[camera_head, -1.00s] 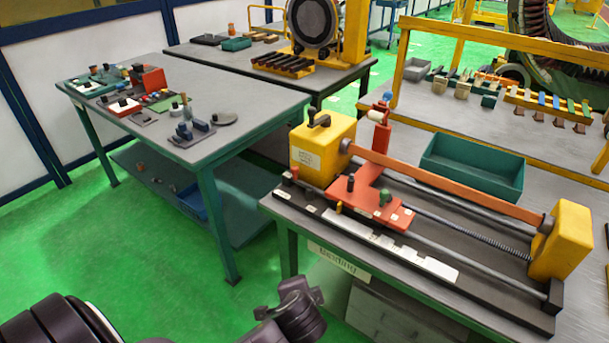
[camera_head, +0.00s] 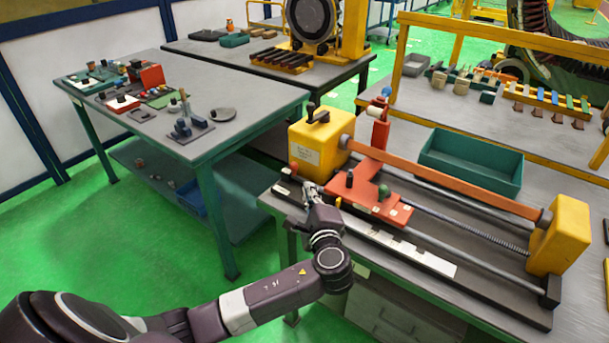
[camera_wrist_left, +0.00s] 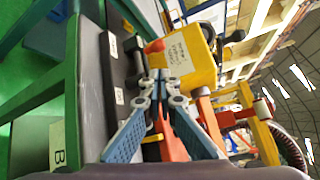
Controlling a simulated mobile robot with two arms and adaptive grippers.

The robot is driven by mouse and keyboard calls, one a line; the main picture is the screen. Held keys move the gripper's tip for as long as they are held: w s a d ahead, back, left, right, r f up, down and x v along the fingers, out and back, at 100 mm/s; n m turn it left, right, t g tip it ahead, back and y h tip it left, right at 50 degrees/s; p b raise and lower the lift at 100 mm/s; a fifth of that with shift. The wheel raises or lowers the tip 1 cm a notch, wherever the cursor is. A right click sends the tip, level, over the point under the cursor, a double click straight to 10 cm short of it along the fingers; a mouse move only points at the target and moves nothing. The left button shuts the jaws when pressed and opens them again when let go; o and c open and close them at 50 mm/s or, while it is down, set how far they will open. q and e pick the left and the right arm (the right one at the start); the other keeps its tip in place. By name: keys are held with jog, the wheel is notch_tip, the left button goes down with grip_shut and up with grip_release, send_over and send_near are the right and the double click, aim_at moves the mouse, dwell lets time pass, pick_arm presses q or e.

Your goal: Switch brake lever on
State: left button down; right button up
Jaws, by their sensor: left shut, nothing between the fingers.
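The winding machine has a yellow headstock box (camera_head: 312,150) with a black handle (camera_head: 315,117) on top. A small red-topped lever (camera_head: 293,168) stands at the front left of the box. Which of these is the brake lever is not labelled readably. My left gripper (camera_head: 308,187) is shut and empty, just in front of the box, close to the red-topped lever and apart from it as far as I can tell. In the left wrist view the closed fingertips (camera_wrist_left: 159,76) point at the yellow box (camera_wrist_left: 188,55), with the red lever top (camera_wrist_left: 153,47) just beyond them.
An orange carriage (camera_head: 368,193) with small knobs sits right of my gripper, under a long orange bar (camera_head: 450,182). A green bin (camera_head: 470,162) stands behind. A second table (camera_head: 235,90) with small parts is at the left. Green floor between is clear.

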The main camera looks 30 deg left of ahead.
aim_at(301, 178)
pick_arm(q)
jog(key=p+x, duration=0.1)
jog(key=x, duration=0.9)
jog(key=shift+f, duration=0.1)
pick_arm(e)
jog(key=shift+d+r, duration=0.1)
jog(key=shift+r, duration=0.7)
